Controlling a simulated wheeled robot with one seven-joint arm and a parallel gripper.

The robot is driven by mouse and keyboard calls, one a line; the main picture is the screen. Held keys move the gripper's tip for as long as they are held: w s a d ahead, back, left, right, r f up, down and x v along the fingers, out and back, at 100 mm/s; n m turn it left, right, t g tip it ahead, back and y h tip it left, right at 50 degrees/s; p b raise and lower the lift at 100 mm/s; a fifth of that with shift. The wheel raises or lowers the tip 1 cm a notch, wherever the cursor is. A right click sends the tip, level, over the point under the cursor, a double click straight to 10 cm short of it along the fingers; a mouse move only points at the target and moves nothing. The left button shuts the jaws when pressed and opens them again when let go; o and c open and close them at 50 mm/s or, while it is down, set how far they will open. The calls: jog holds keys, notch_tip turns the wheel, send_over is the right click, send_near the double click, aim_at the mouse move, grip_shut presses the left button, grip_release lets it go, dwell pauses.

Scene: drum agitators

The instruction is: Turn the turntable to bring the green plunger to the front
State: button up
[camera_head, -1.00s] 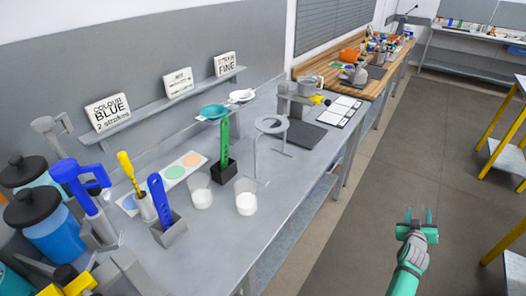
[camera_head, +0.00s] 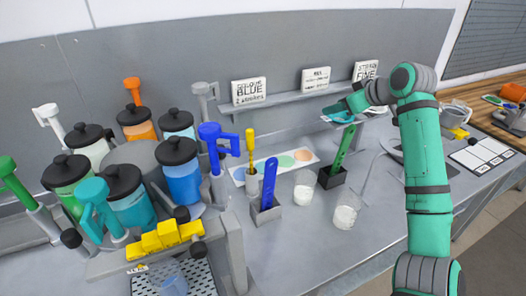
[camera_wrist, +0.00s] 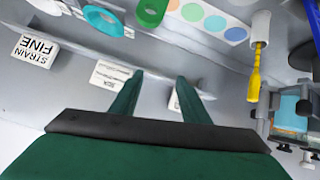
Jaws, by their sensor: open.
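The turntable (camera_head: 134,154) stands at the left of the bench, with several black-lidded jars around its grey centre. The green plunger (camera_head: 14,180) is at the far left, beside the green jar (camera_head: 69,183). A teal plunger (camera_head: 98,205) and teal jar (camera_head: 128,199) are at the near side; the blue plunger (camera_head: 213,148) and blue jar (camera_head: 182,170) are at the right. An orange plunger (camera_head: 133,91) is at the back. My gripper (camera_wrist: 158,85) is open and empty, above the back of the bench near the sign shelf, well right of the turntable.
A yellow block (camera_head: 166,238) on a grey frame stands in front of the turntable, above a clear cup (camera_head: 170,280). Blue and green scoops (camera_head: 268,199) (camera_head: 342,150), two white-filled beakers (camera_head: 303,189) (camera_head: 346,211) and a colour-dot strip (camera_head: 284,163) lie between the turntable and my arm.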

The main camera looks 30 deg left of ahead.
jog(key=s+a+r+n+g, duration=0.2)
jog(key=s+a+n+g, duration=0.2)
jog(key=s+a, duration=0.9)
jog(key=n+g+h, duration=0.3)
jog(key=h, duration=0.1)
send_near(223, 148)
notch_tip(223, 148, down, 2)
jog(key=shift+g, duration=0.3)
jog(key=x, duration=1)
jog(key=shift+w+a+f, duration=0.15)
jog(key=shift+a, duration=0.3)
grip_shut()
